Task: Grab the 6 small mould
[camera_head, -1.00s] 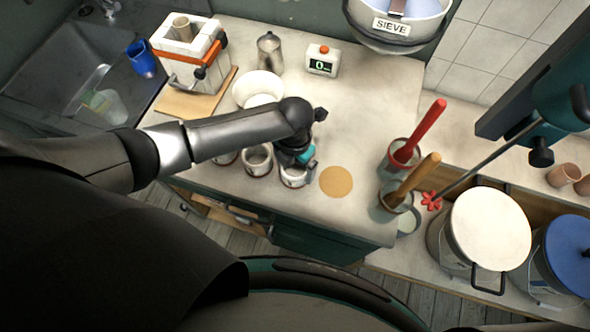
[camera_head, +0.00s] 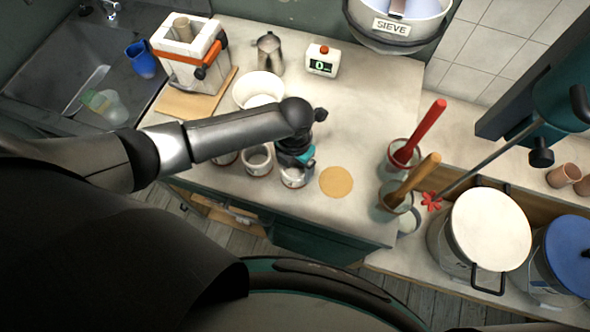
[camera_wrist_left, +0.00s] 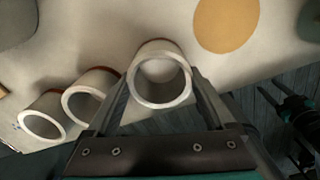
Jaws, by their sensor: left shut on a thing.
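Three small white ring-like moulds stand in a row near the counter's front edge. My left gripper (camera_head: 293,163) is shut on the rightmost mould (camera_head: 294,181). In the left wrist view, the two fingers of the gripper (camera_wrist_left: 162,78) are on either side of this mould (camera_wrist_left: 162,50), whose open end faces the camera. The middle mould (camera_head: 257,168) also shows in the left wrist view (camera_wrist_left: 88,82). The leftmost mould (camera_wrist_left: 40,118) is partly hidden by my arm in the head view.
A tan disc (camera_head: 336,182) lies right of the held mould. A white bowl (camera_head: 259,90) stands behind. Two pots with red (camera_head: 421,132) and tan (camera_head: 411,181) handles stand at the right.

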